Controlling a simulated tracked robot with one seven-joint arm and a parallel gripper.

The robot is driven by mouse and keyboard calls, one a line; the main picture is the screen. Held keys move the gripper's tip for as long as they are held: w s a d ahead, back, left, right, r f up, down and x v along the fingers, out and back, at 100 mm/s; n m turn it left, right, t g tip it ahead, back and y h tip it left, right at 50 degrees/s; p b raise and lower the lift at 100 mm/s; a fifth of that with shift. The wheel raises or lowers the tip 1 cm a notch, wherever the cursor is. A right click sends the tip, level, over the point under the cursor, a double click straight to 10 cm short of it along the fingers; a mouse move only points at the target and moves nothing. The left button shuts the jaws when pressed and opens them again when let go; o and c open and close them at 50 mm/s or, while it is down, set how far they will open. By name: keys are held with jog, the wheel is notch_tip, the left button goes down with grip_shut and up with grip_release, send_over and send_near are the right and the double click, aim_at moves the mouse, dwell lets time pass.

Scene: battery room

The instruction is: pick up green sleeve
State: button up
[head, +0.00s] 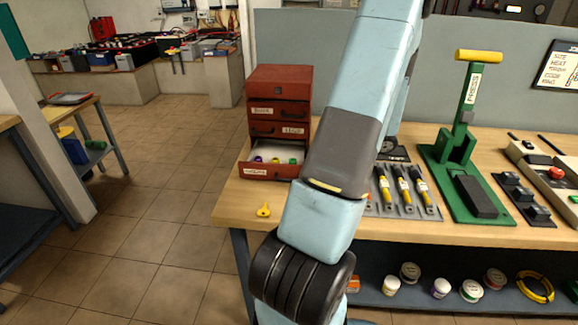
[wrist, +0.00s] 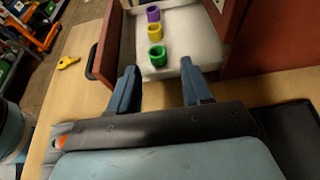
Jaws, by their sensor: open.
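The green sleeve (wrist: 157,56) stands in the open bottom drawer (wrist: 186,42), nearest my gripper in a row of three small sleeves. It also shows in the head view (head: 292,161) at the right of the row. My gripper (wrist: 158,80) is open and empty, with its two fingers apart on either side of the green sleeve's line and short of it. In the head view my arm hides the gripper. The yellow sleeve (wrist: 155,33) and the purple sleeve (wrist: 152,14) stand behind the green one in the wrist view.
The red drawer cabinet (head: 279,95) stands on the wooden bench (head: 236,201). The drawer's red front (wrist: 110,45) rises left of the sleeves. A yellow key-like piece (head: 263,210) lies on the bench. A green press (head: 462,160) and yellow-handled tools (head: 402,189) are to the right.

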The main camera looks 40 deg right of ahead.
aim_at(290, 160)
jog(key=shift+x, duration=3.1)
jog(key=shift+c, duration=0.3)
grip_shut()
